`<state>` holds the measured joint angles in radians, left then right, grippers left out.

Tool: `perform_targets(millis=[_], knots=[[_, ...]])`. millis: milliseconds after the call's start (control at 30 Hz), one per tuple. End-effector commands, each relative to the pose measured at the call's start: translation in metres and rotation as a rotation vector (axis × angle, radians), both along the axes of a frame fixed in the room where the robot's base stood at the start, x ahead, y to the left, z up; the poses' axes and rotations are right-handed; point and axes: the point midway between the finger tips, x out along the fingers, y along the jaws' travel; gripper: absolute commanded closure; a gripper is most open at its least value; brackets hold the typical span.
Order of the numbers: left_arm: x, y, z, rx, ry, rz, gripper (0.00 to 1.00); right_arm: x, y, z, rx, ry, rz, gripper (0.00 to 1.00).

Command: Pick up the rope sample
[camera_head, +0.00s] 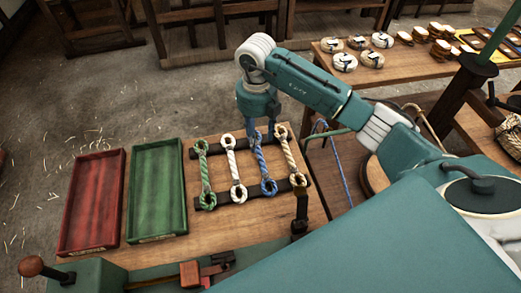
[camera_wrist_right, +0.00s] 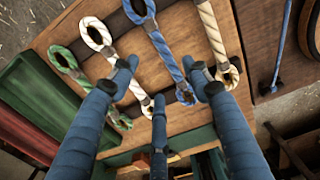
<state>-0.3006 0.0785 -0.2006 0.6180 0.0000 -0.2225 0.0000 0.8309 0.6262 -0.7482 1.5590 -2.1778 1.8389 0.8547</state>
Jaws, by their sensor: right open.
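Several short rope samples with looped ends lie side by side across two dark bars on the wooden table (camera_head: 215,243). From left to right they are a green-white sample (camera_head: 205,173), a white sample (camera_head: 233,166), a blue sample (camera_head: 263,166) and a tan sample (camera_head: 290,153). My right gripper (camera_head: 262,132) points down over the far ends of the blue and tan samples. In the right wrist view its fingers (camera_wrist_right: 163,85) are spread and empty, with the blue sample (camera_wrist_right: 160,45) running between them. Whether a finger touches rope cannot be told. My left gripper is out of view.
A red tray (camera_head: 92,200) and a green tray (camera_head: 157,195) lie empty left of the samples. A blue cord (camera_head: 339,165) hangs to the right. A back table holds several rope coils (camera_head: 345,62). Wooden frames stand behind.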

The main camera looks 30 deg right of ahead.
Motion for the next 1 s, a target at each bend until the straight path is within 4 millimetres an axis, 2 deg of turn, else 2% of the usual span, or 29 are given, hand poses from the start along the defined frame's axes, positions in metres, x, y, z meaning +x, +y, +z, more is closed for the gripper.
perform_targets(millis=[200,433,567,700,1000], knots=[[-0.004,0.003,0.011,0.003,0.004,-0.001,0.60,-0.002,0.000,-0.033,0.000,0.005,0.000,0.52],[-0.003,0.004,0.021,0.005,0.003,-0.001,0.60,-0.005,-0.001,-0.050,-0.001,0.005,0.000,0.52],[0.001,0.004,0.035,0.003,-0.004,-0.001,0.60,-0.011,-0.001,-0.069,0.001,0.008,0.001,0.52],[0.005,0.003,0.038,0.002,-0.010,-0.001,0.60,-0.010,-0.001,-0.088,0.001,0.004,0.000,0.52],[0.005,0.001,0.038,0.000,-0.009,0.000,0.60,-0.009,-0.001,-0.095,-0.001,0.001,0.002,0.52]])
